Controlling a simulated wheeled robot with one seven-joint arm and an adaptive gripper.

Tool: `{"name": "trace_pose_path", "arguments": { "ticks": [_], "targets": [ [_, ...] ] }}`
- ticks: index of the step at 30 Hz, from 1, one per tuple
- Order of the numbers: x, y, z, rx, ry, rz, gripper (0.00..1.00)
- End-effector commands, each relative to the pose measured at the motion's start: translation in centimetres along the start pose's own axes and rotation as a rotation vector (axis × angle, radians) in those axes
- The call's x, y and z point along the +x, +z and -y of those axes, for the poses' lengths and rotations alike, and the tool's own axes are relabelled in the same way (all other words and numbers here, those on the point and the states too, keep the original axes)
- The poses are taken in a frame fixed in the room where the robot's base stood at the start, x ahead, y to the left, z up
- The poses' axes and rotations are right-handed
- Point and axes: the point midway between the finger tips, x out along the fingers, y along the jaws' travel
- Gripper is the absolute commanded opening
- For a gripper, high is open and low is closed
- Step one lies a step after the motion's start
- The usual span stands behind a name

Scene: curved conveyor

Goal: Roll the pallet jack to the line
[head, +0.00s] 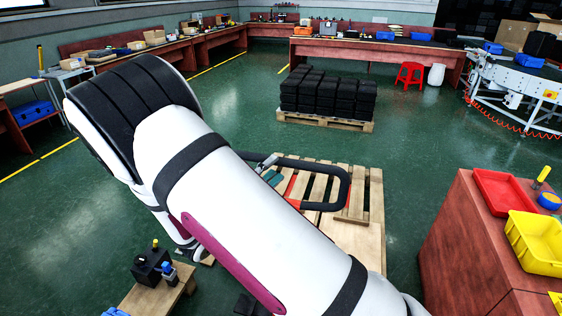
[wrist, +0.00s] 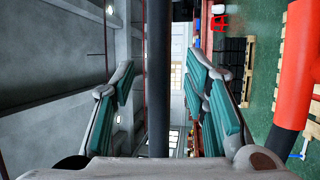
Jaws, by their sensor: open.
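The pallet jack's black loop handle (head: 335,172) shows in the head view, just beyond my white arm. Its red body shows in small parts over a wooden pallet (head: 372,215); my arm hides much of it. My gripper (head: 268,171) is at the left part of the loop. In the wrist view, my gripper (wrist: 160,85) has its teal-padded fingers spread wide. The black handle bar (wrist: 158,70) runs between them, with a gap visible on both sides. A thick red part of the jack (wrist: 296,70) stands at the right. The curved conveyor line (head: 520,82) is at the far right.
A pallet of stacked black blocks (head: 328,92) stands ahead. A reddish cabinet (head: 460,240) with red and yellow bins is at near right. A small wooden stand (head: 150,297) is at near left. A red stool (head: 410,73) is near the back bench. Green floor lies open between them.

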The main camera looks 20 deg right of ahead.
Motion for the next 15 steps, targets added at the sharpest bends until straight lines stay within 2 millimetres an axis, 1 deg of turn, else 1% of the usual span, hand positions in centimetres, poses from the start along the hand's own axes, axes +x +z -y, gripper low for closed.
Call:
{"name": "trace_pose_path", "arguments": {
  "ticks": [1, 6, 10, 15],
  "targets": [
    [0.9, 0.2, -0.1, -0.001, 0.0, 0.003, 0.41],
    [3.0, 0.1, 0.0, -0.001, 0.0, 0.001, 0.41],
    [3.8, 0.1, 0.0, -0.001, -0.001, 0.001, 0.41],
    [4.0, 0.0, 0.0, 0.0, -0.001, 0.0, 0.41]
  ]
}}
